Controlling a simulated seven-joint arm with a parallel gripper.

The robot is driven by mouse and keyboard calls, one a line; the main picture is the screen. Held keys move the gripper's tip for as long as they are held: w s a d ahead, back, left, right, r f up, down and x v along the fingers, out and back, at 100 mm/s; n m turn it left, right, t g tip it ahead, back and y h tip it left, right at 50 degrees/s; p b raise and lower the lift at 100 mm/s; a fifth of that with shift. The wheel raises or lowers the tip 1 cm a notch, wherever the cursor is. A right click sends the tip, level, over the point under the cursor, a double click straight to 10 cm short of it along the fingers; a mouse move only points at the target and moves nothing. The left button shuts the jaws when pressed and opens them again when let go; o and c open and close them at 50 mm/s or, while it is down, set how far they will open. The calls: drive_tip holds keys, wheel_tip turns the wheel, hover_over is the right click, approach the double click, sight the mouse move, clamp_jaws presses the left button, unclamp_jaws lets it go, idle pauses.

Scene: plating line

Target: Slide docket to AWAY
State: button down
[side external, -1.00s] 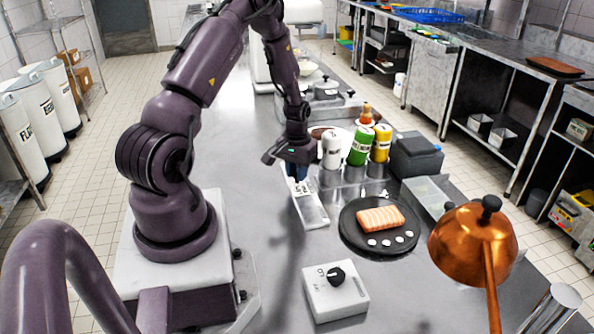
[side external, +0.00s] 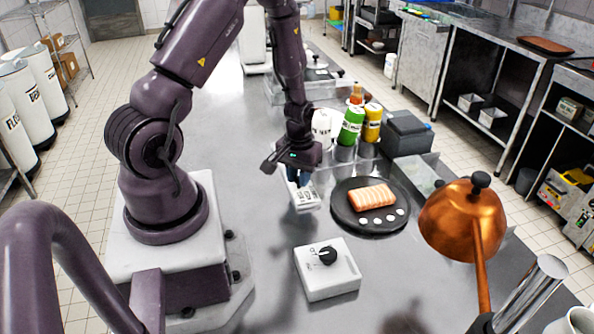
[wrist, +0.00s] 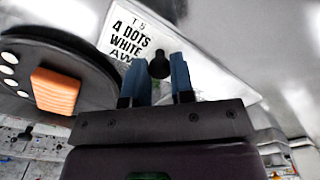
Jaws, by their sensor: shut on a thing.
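The white docket (wrist: 128,30) shows large in the wrist view, with "T 5", "4 DOTS", "WHITE" and a partly covered "AW..." line. A black knob (wrist: 159,66) stands beside the print, between the two blue fingers of my gripper (wrist: 158,60). My gripper is shut on this knob. In the side view my gripper (side external: 298,178) points down at the pale docket strip (side external: 305,199) on the steel counter, left of the black plate. The fingers hide the knob there. No separate AWAY mark is readable in the side view.
The black plate (side external: 348,222) holds an orange salmon block (side external: 372,195) and several white dots. A white box with a black dial (side external: 327,282) stands in front. Bottles (side external: 350,122) and a grey bin (side external: 405,135) stand behind. A copper dome (side external: 460,222) is at right.

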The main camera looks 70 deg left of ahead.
drive_tip(key=shift+d, duration=0.4)
drive_tip(key=c, duration=1.2)
unclamp_jaws()
drive_tip(key=shift+o, duration=1.1)
drive_tip(key=shift+a, duration=0.1)
wheel_tip(320, 180, up, 13)
